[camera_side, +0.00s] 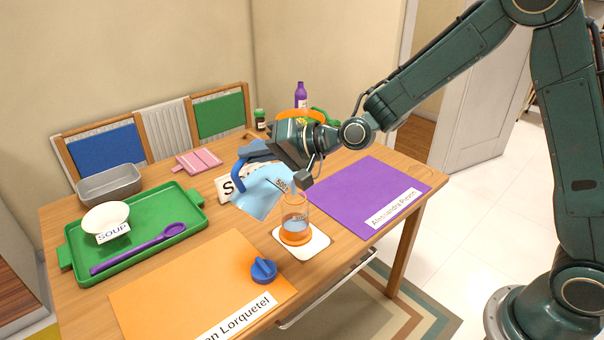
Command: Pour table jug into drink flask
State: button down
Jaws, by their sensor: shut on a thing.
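The table jug (262,192) is light blue and see-through, with a darker blue handle on its left. It is tilted, its mouth end low and to the right, above the table. My gripper (268,150) is shut on the jug near its upper part; the exact grip is partly hidden by the gripper body. The drink flask (296,222) is clear with an orange base and stands upright on a white square coaster (314,246). The jug's low end is just above the flask's mouth, and bluish contents show inside the flask.
A green tray (190,222) with a white bowl (105,217) and purple spoon (150,246) lies left. A blue cap (263,270) sits on the orange mat (180,290). A purple mat (350,200) lies right. A grey pan (110,184) and bottles stand behind.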

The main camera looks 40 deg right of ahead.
aim_at(238, 172)
jog(key=shift+w+d+m, duration=0.1)
jog(key=shift+d+m, duration=0.3)
jog(key=shift+d, duration=0.25)
dwell(3.9)
dwell(0.5)
jog(key=shift+a+n, duration=0.4)
jog(key=shift+a, duration=0.15)
jog(key=shift+a+n+h, duration=0.8)
jog(key=shift+a+h, duration=0.1)
jog(key=shift+a, duration=0.2)
jog(key=shift+f, duration=0.15)
jog(key=shift+s+a+f+n+g+h, duration=0.15)
jog(key=shift+a+f+n+h, duration=0.3)
jog(key=shift+n+h, duration=0.1)
jog(key=shift+s+a+f+n+g+h, duration=0.15)
jog(key=shift+a+f+n+h, duration=0.15)
jog(key=shift+f+n+h, duration=0.2)
jog(key=shift+f+h, duration=0.1)
jog(key=shift+h, duration=0.15)
